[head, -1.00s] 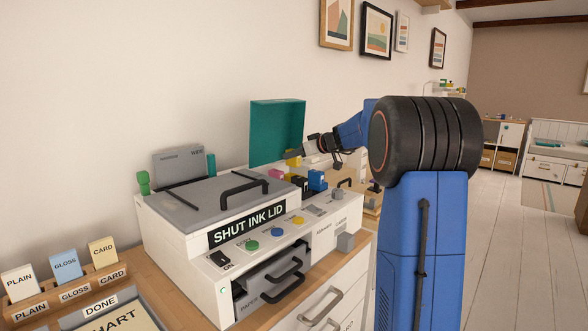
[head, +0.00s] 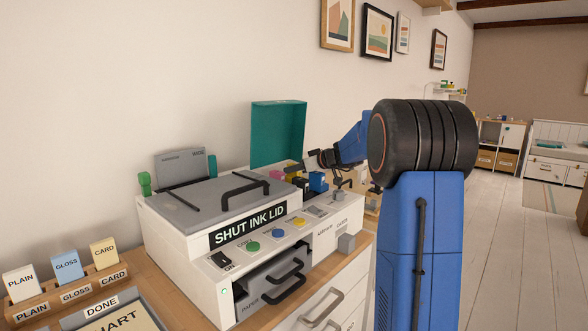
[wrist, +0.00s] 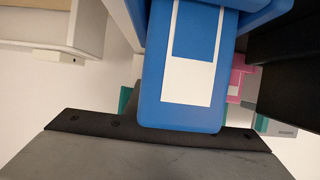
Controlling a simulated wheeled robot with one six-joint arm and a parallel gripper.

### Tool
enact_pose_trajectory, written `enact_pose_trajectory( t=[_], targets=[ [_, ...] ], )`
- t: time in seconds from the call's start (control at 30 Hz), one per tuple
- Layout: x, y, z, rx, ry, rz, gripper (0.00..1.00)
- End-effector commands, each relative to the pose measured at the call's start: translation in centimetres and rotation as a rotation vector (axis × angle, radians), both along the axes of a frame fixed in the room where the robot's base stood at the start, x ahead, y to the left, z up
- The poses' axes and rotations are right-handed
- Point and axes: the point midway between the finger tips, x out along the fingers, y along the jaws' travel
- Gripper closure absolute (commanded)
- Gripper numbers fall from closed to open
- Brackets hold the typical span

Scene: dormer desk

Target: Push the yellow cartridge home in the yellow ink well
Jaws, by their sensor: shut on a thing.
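In the head view my gripper (head: 303,167) is over the ink wells at the far right end of the printer. Its jaws are small and dark here. They are shut on the yellow cartridge (head: 291,168), of which only a small yellow patch shows behind the blue and black cartridges. The yellow ink well is hidden, so I cannot tell how deep the cartridge sits. In the wrist view a blue cartridge (wrist: 190,80) with a white label fills the middle; I do not see the yellow cartridge there.
The blue cartridge (head: 317,182) and a pink cartridge (head: 276,174) stand close to the jaws. The teal ink lid (head: 278,132) stands open behind. The grey scanner lid (head: 215,195) with its handle lies to the left. The printer's front panel has several coloured buttons.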

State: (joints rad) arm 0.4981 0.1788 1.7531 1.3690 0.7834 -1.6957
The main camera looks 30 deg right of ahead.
Motion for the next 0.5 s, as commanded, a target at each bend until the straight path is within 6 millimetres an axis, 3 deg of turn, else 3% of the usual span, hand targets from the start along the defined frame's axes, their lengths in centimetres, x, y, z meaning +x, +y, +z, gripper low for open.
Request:
enact_pose_trajectory(
  t=[0.33, 0.37, 0.4, 0.5],
  targets=[
    [0.0, -0.01, -0.6, -0.001, 0.0, 0.0, 1.0],
    [0.0, -0.01, -0.61, -0.001, 0.0, 0.0, 0.7],
    [0.0, 0.0, -0.6, -0.001, 0.0, 0.0, 0.6],
    [0.0, 0.0, -0.6, -0.001, 0.0, 0.0, 0.58]
  ],
)
